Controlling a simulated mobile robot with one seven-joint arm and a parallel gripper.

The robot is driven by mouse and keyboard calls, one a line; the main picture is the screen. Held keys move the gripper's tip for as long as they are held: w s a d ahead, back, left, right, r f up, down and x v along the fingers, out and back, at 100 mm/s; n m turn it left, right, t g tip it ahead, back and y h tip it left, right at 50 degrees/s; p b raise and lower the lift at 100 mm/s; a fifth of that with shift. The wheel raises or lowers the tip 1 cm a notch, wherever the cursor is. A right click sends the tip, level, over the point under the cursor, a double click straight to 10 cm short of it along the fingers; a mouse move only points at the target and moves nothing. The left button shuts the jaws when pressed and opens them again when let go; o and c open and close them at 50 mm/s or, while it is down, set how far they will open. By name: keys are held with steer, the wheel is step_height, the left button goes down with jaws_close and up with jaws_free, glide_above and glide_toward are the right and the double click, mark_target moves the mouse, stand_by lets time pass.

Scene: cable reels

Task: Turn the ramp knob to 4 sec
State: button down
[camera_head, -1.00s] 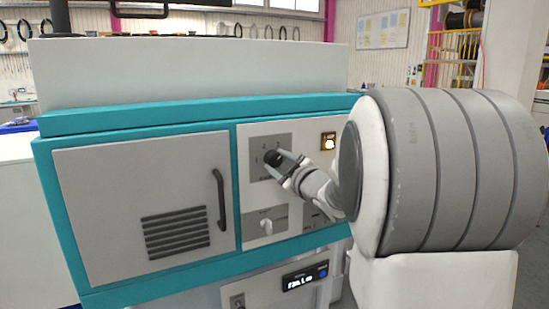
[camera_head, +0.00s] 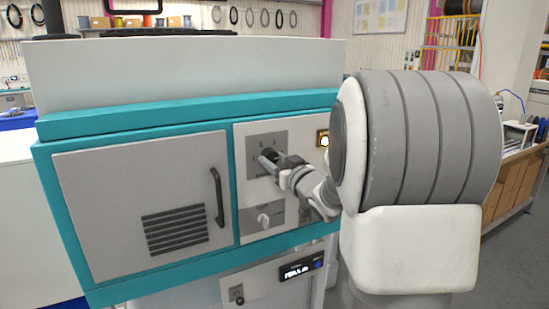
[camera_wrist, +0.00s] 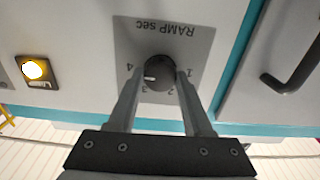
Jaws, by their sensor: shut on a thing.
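The ramp knob (camera_wrist: 160,72) is a round dark knob on a grey plate (camera_wrist: 185,22) marked "RAMP sec", which appears upside down in the wrist view. The numbers 1 to 4 are set around it. Its white mark points left and slightly down in that view, between 3 and 4. My gripper (camera_wrist: 159,76) has one finger on each side of the knob and is shut on it. In the head view my gripper (camera_head: 268,158) is at the ramp plate (camera_head: 281,139), and the fingers largely hide the knob.
A lit yellow button (camera_wrist: 34,69) sits beside the plate; it also shows in the head view (camera_head: 323,138). A second plate with a light knob (camera_head: 263,219) is below. A vented door with a dark handle (camera_head: 217,198) is to the left. A display (camera_head: 299,268) is lower down.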

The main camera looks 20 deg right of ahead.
stand_by(0.4)
steer(key=shift+c, duration=1.6)
jaws_free()
steer(key=s+p, duration=0.1)
steer(key=s, duration=1.6)
steer(key=shift+s+d, duration=0.2)
steer(key=shift+d, duration=0.1)
